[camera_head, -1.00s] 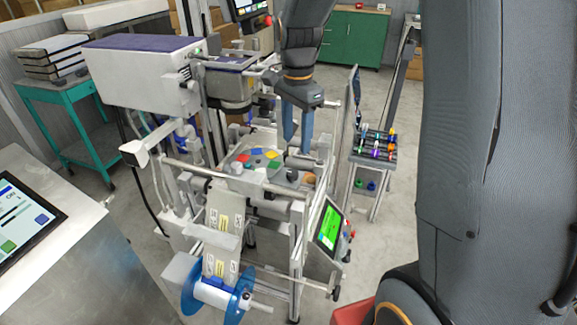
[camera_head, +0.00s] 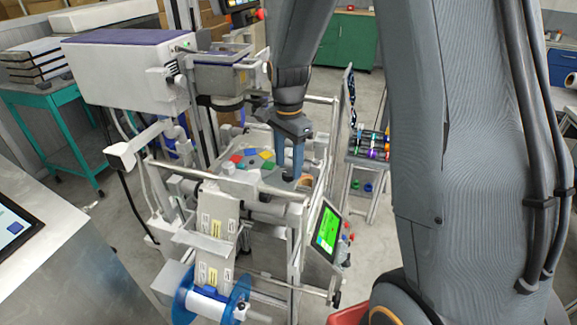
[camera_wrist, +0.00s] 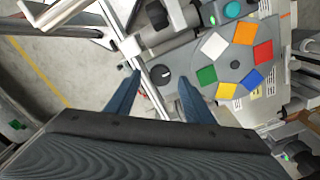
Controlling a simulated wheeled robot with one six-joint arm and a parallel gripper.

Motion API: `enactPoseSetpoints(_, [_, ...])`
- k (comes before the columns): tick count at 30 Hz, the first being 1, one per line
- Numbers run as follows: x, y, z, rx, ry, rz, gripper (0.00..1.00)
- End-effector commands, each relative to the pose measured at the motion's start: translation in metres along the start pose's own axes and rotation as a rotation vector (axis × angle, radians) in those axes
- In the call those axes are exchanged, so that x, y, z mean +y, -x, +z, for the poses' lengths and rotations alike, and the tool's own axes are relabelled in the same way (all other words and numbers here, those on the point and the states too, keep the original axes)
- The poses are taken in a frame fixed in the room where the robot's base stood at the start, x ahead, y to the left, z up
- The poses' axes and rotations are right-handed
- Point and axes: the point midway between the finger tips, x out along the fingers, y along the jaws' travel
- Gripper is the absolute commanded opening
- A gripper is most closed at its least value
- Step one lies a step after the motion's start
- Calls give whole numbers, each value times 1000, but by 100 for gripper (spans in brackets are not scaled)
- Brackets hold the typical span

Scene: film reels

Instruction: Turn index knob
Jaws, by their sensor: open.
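The index knob (camera_wrist: 160,76), round and black with a white pointer line, sits on a grey plate in the wrist view. A grey disc (camera_wrist: 235,63) with several coloured squares lies to its right; the disc also shows in the head view (camera_head: 256,172). My gripper (camera_wrist: 160,74) is open, with one blue finger on each side of the knob in the picture. I cannot tell whether the fingers touch it or how far above it they are. In the head view my gripper (camera_head: 290,162) points down over the machine's right part, and the knob cannot be made out.
A teal button (camera_wrist: 232,10) sits by the disc. A metal rail (camera_wrist: 130,50) runs left of the knob. A green-lit screen (camera_head: 327,230) and a blue reel (camera_head: 183,302) are at the machine's front. A rack of coloured items (camera_head: 370,145) stands to the right.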

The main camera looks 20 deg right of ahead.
Motion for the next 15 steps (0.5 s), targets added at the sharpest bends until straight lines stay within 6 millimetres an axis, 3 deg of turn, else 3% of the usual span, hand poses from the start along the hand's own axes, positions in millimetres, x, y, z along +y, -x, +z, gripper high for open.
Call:
enactPoseSetpoints(6, [0, -18, 0, 0, 0, 0, 48])
enactPoseSetpoints(15, [0, -21, 0, 0, 0, -1, 48])
